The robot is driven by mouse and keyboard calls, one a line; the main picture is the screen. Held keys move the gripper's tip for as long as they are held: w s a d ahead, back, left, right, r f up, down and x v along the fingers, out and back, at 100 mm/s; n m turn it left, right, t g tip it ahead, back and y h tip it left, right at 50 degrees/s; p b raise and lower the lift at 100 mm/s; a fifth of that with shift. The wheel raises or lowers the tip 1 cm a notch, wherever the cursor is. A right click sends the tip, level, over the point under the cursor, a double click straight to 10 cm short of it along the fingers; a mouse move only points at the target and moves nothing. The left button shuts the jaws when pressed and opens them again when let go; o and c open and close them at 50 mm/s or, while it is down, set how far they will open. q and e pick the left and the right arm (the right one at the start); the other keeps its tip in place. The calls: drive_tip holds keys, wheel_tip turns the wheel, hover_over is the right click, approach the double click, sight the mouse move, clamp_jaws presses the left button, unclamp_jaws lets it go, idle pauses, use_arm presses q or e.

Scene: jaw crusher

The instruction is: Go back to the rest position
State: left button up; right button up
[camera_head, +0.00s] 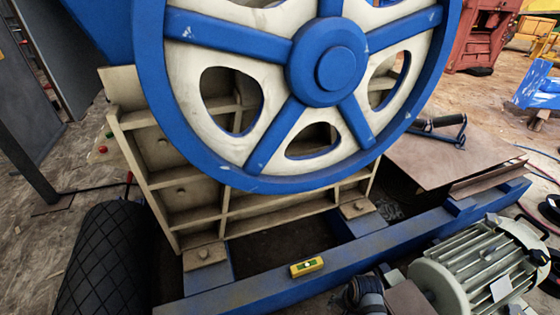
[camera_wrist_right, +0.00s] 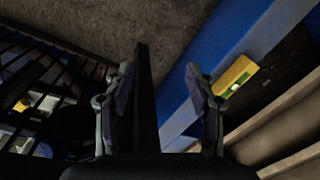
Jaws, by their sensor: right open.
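My right gripper (camera_wrist_right: 157,82) shows in the right wrist view, its two fingers apart. A dark upright bar lies between the fingers in the picture; I cannot tell whether it is between them in depth. A small yellow spirit level (camera_head: 306,267) lies on the blue beam of the crusher frame in the head view. It also shows in the right wrist view (camera_wrist_right: 236,74), beyond the right finger and apart from it. Neither gripper shows in the head view, and my left gripper is in no frame.
The large blue and white flywheel (camera_head: 327,62) fills the upper middle, before the cream crusher body (camera_head: 185,192). A grey-green motor (camera_head: 477,265) stands at the lower right. A brown plate (camera_head: 440,158) with a black handled object (camera_head: 440,125) lies behind it. Open floor (camera_head: 70,160) shows at left.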

drive_tip(key=s+d+r+n+t+p, duration=0.1)
drive_tip(key=s+d+r+n+t, duration=0.1)
drive_tip(key=s+r+n, duration=0.65)
use_arm(q)
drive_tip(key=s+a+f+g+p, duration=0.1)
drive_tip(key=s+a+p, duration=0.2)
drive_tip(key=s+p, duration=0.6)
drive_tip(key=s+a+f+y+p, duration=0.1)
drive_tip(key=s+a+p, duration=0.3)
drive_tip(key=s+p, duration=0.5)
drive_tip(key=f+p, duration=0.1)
drive_tip(key=p, duration=1)
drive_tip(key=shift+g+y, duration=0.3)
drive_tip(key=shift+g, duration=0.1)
use_arm(e)
drive_tip(key=s+d+f+g, duration=0.1)
drive_tip(key=s+d+f, duration=0.1)
drive_tip(key=s, duration=0.7)
drive_tip(key=s+d+f+g+h, duration=0.1)
drive_tip(key=s+d+f, duration=0.2)
drive_tip(key=s, duration=0.7)
drive_tip(key=shift+d+h, duration=0.3)
drive_tip(key=shift+d, duration=0.75)
